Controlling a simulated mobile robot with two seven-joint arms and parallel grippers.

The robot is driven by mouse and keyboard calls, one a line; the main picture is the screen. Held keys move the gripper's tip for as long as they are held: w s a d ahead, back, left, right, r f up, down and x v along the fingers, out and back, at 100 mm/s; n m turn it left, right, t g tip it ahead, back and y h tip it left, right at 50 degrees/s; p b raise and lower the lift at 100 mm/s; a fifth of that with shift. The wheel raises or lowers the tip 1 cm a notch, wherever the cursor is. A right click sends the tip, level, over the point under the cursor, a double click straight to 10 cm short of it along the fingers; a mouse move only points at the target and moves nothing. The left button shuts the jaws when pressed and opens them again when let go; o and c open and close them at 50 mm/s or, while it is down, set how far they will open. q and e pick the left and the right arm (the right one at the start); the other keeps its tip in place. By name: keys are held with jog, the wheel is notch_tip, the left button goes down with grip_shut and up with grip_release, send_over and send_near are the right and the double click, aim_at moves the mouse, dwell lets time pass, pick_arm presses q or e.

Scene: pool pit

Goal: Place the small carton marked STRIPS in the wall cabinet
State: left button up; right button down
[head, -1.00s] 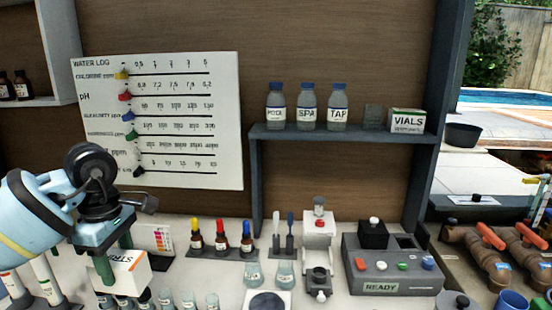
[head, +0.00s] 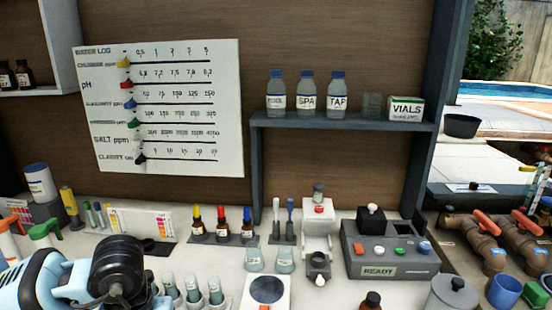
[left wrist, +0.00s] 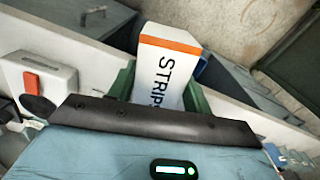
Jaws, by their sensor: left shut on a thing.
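The small white carton marked STRIPS (left wrist: 166,62), with an orange band, is between the green fingers of my left gripper (left wrist: 160,90) in the left wrist view. The gripper is shut on it. In the head view my left arm is at the lower left, and the fingers and carton are hidden or out of frame. A white-edged wall unit (head: 62,92) with brown bottles is cut off at the upper left; I cannot tell whether it is the wall cabinet. My right gripper is not in view.
A dark grey shelf (head: 280,122) holds several bottles and a VIALS box (head: 405,108). A water log board (head: 190,110) hangs on the wall. The counter carries dropper bottles (head: 222,228), vials (head: 192,290) and a grey READY device (head: 388,262).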

pick_arm(q)
jog(key=shift+s+d+f+m, duration=0.35)
jog(key=shift+s+f+m, duration=0.15)
jog(key=shift+s+m, duration=0.25)
jog(key=shift+w+a, duration=0.1)
jog(key=shift+a, duration=0.05)
dwell(1.1)
